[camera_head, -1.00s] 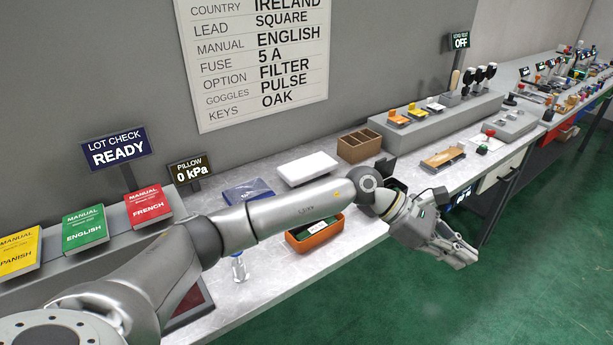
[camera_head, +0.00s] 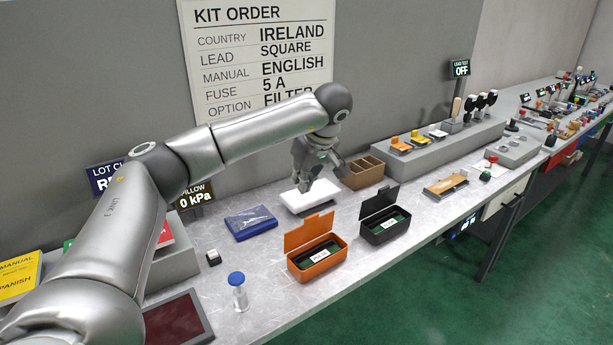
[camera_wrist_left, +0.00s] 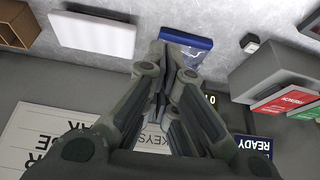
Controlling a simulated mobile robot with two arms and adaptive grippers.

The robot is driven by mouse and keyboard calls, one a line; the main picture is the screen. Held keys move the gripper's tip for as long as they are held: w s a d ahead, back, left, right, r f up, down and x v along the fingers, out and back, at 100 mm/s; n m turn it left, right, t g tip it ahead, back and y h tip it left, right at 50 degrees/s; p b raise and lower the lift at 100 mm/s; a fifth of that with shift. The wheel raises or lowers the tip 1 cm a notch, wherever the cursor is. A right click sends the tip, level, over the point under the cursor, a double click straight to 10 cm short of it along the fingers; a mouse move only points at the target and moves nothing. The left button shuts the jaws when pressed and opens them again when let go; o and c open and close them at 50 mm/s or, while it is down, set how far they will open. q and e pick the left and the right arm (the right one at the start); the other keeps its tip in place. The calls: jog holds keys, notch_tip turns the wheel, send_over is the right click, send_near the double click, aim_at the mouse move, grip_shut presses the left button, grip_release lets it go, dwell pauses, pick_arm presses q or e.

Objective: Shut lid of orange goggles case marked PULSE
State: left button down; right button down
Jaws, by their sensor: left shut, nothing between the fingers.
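The orange goggles case (camera_head: 314,268) stands on the bench in the middle of the head view. Its lid (camera_head: 309,230) is open, raised at the back. A white label lies inside on a dark green filling; its word is too small to read surely. My left gripper (camera_head: 308,181) hangs above the white pad, behind the orange case and apart from it. In the left wrist view its fingers (camera_wrist_left: 160,62) are together and empty, pointing toward the blue pouch. My right gripper is not in view.
A black case (camera_head: 384,232) with raised lid stands right of the orange one. The blue pouch (camera_head: 250,223) and white pad (camera_head: 309,198) lie behind. A blue-capped bottle (camera_head: 238,291) stands at left front. A brown divided box (camera_head: 362,173) stands behind.

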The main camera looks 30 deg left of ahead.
aim_at(311, 229)
pick_arm(q)
notch_tip(311, 229, down, 6)
jog(key=d+p, duration=0.1)
jog(key=p, duration=0.2)
jog(key=shift+s+d, duration=0.15)
jog(key=shift+s, duration=0.15)
